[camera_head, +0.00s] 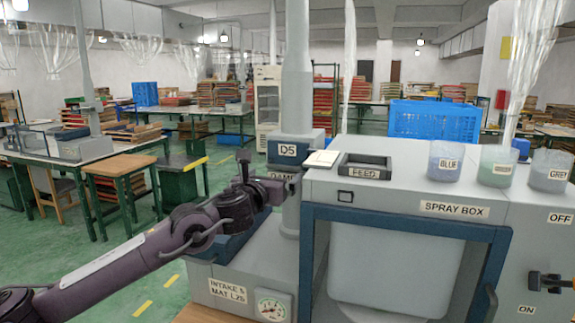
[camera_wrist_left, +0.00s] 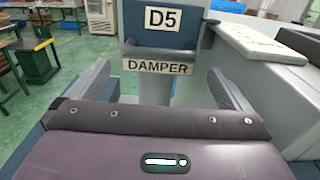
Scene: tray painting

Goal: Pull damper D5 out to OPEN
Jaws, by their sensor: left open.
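Damper D5 (camera_head: 287,151) is a dark blue block with a white D5 label, set on the grey vertical duct behind the spray box's left side. In the left wrist view, the D5 block (camera_wrist_left: 188,37) is at the top centre, with a white DAMPER label (camera_wrist_left: 157,67) below it. My left gripper (camera_head: 270,189) is just in front of the damper, partly covering the DAMPER label in the head view. In the wrist view its two fingers (camera_wrist_left: 160,80) stand wide apart on either side of the duct below the label, with nothing visibly clamped. My right gripper is not in view.
The spray box (camera_head: 405,190) stands right of the damper, with a FEED opening (camera_head: 366,166) and several cups on top. An ON/OFF lever (camera_head: 549,282) is on its right front. A gauge (camera_head: 271,305) is below my left arm. Open floor lies to the left.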

